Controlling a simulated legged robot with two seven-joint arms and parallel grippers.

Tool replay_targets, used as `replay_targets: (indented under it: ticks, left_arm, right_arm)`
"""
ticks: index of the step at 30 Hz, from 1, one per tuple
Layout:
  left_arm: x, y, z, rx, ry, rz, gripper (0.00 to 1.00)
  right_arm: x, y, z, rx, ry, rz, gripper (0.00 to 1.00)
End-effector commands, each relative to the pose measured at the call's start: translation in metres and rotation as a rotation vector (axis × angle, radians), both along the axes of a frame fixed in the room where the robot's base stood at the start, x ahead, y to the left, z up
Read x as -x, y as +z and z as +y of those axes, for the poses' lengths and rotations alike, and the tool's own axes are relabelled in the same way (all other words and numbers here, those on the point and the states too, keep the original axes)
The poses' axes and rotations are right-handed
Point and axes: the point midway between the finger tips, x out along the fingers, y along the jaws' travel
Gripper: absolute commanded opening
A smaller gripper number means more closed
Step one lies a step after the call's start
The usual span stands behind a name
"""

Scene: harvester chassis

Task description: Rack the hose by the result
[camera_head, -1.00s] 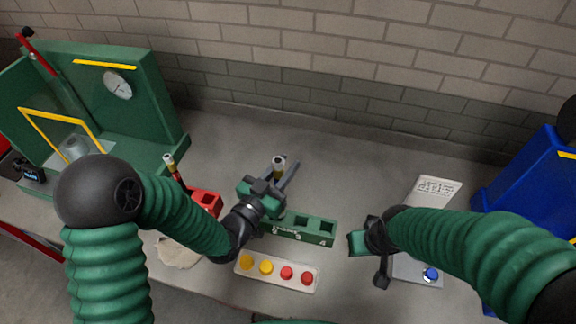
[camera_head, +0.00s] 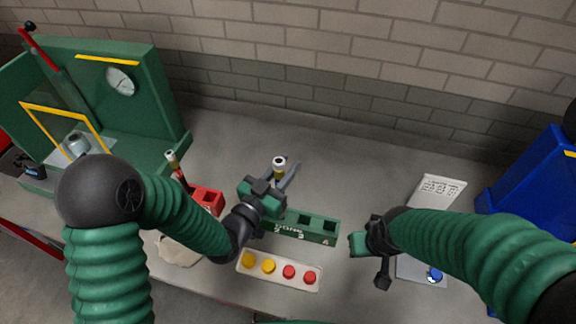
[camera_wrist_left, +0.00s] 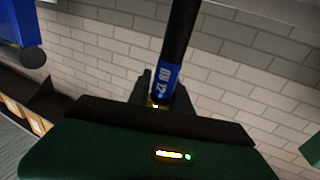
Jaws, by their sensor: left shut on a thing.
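My left gripper (camera_head: 284,178) is shut on a hose (camera_head: 279,163), whose metal end points up between the fingers. In the left wrist view the hose (camera_wrist_left: 181,45) is black with a blue band marked DN 12. A green rack (camera_head: 310,228) with square slots and white numbers on its front stands on the table just right of and below this gripper. The hose's lower end is hidden. Another hose (camera_head: 173,165) with a red band leans in or by a red block (camera_head: 208,197). My right gripper (camera_head: 362,246) hangs right of the rack; its jaw gap is unclear.
A white tray (camera_head: 277,273) with yellow and red buttons lies in front of the rack. A green test cabinet (camera_head: 125,120) with a gauge stands left. A printed sheet (camera_head: 437,190), a plate with a blue button (camera_head: 434,274) and a blue bin (camera_head: 530,180) are right.

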Motion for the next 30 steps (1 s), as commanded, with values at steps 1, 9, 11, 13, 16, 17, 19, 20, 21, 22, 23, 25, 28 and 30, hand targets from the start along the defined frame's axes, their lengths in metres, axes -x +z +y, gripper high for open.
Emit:
replay_targets:
  ticks: [1, 9, 11, 13, 16, 17, 19, 20, 21, 22, 23, 25, 28, 30]
  left_arm:
    - [0.000, 0.001, 0.001, 0.000, 0.001, -0.001, 0.00]
    - [0.000, 0.002, 0.007, 0.000, -0.001, -0.002, 0.00]
    - [0.000, 0.002, 0.008, 0.000, 0.000, -0.002, 0.00]
    - [0.000, 0.002, 0.008, 0.000, 0.000, -0.002, 0.00]
    - [0.000, 0.000, 0.008, 0.000, 0.000, -0.002, 0.00]
    - [0.000, 0.000, 0.008, 0.000, 0.000, -0.002, 0.00]
    - [0.000, -0.002, 0.008, 0.000, 0.000, -0.002, 0.00]
    - [0.000, -0.003, 0.008, 0.000, 0.000, -0.002, 0.00]
    - [0.000, -0.003, 0.008, 0.000, 0.000, -0.002, 0.00]
    - [0.000, -0.004, 0.008, 0.000, 0.000, -0.002, 0.00]
    - [0.000, -0.005, 0.008, 0.000, 0.000, -0.002, 0.00]
    - [0.000, -0.006, 0.008, 0.000, 0.000, -0.002, 0.00]
    - [0.000, -0.008, 0.008, 0.000, 0.000, -0.002, 0.00]
    - [0.000, -0.009, 0.008, 0.000, 0.000, -0.002, 0.00]
  right_arm:
    - [0.000, 0.000, 0.000, 0.000, 0.000, 0.000, 0.00]
    - [0.000, -0.001, 0.000, 0.000, 0.000, 0.000, 0.00]
    - [0.000, -0.001, 0.000, 0.000, 0.000, 0.000, 0.00]
    - [0.000, -0.001, 0.000, 0.000, 0.000, 0.000, 0.00]
    - [0.000, -0.003, 0.000, 0.000, 0.000, 0.000, 0.00]
    - [0.000, -0.003, 0.000, 0.000, 0.000, 0.000, 0.00]
    - [0.000, -0.005, 0.000, 0.000, 0.000, 0.000, 0.00]
    - [0.000, -0.006, 0.000, 0.000, 0.000, 0.000, 0.00]
    - [0.000, -0.006, 0.000, 0.000, 0.000, 0.000, 0.00]
    - [0.000, -0.007, 0.000, 0.000, 0.000, 0.000, 0.00]
    - [0.000, -0.008, 0.000, 0.000, 0.000, 0.000, 0.00]
    - [0.000, -0.009, 0.000, 0.000, 0.000, 0.000, 0.00]
    - [0.000, -0.011, 0.000, 0.000, 0.000, 0.000, 0.00]
    - [0.000, -0.012, 0.000, 0.000, 0.000, 0.000, 0.00]
